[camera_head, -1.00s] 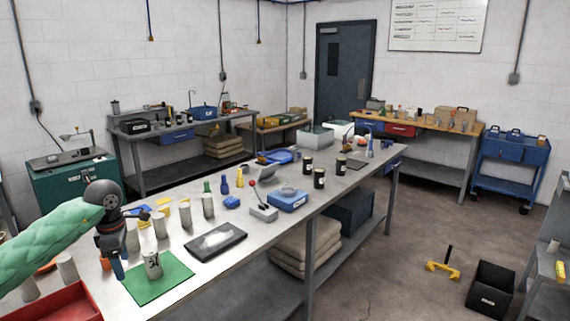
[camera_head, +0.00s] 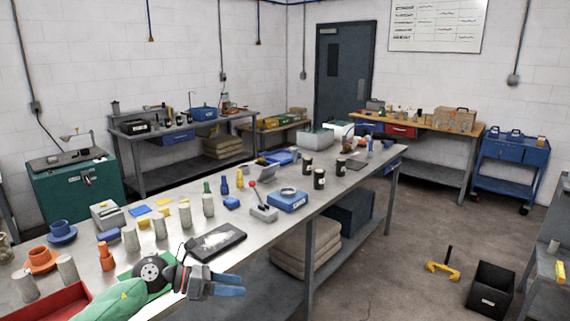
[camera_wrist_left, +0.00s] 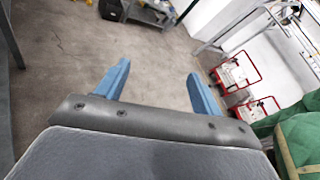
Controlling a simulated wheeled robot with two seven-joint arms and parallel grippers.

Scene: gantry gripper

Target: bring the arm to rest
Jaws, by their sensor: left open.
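My left gripper (camera_head: 242,285) is at the front edge of the long table in the head view, with its blue fingers pointing right. It is open and empty. In the left wrist view the two blue fingers (camera_wrist_left: 159,72) stand wide apart with only floor beyond them. My left arm in its green sleeve (camera_head: 115,302) comes in from the bottom left. It hides most of the green mat (camera_head: 124,274). My right gripper is not in view.
The long table (camera_head: 290,225) holds a dark tray (camera_head: 216,241), a blue box (camera_head: 288,201), several pale cylinders and dark jars. A red tray (camera_head: 48,303) lies at the near left. A black bin (camera_head: 490,287) stands on the floor at right.

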